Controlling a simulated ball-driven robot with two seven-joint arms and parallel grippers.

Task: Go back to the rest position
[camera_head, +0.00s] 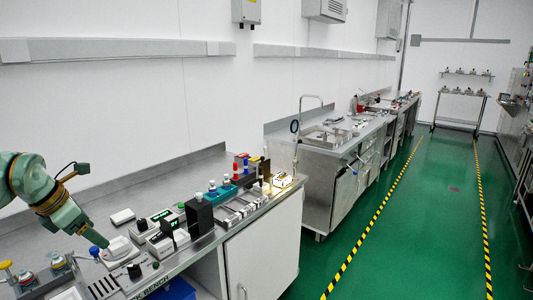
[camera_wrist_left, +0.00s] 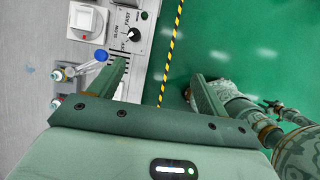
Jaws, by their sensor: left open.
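My left gripper (camera_head: 98,240) reaches in from the left over the front of the steel bench (camera_head: 180,175). In the left wrist view its two fingers (camera_wrist_left: 160,88) are wide apart, with nothing between them. A device with a black knob (camera_wrist_left: 134,35), marked SLOW, FAST and OFF, lies just beyond the left finger. My right gripper cannot be made out.
A white unit with a red-marked top (camera_wrist_left: 84,20) is at the wrist view's upper left. Devices with green displays (camera_head: 142,225), a black box (camera_head: 199,215) and a teal rack (camera_head: 222,192) crowd the bench to the right. The green floor (camera_head: 400,240) beyond is clear.

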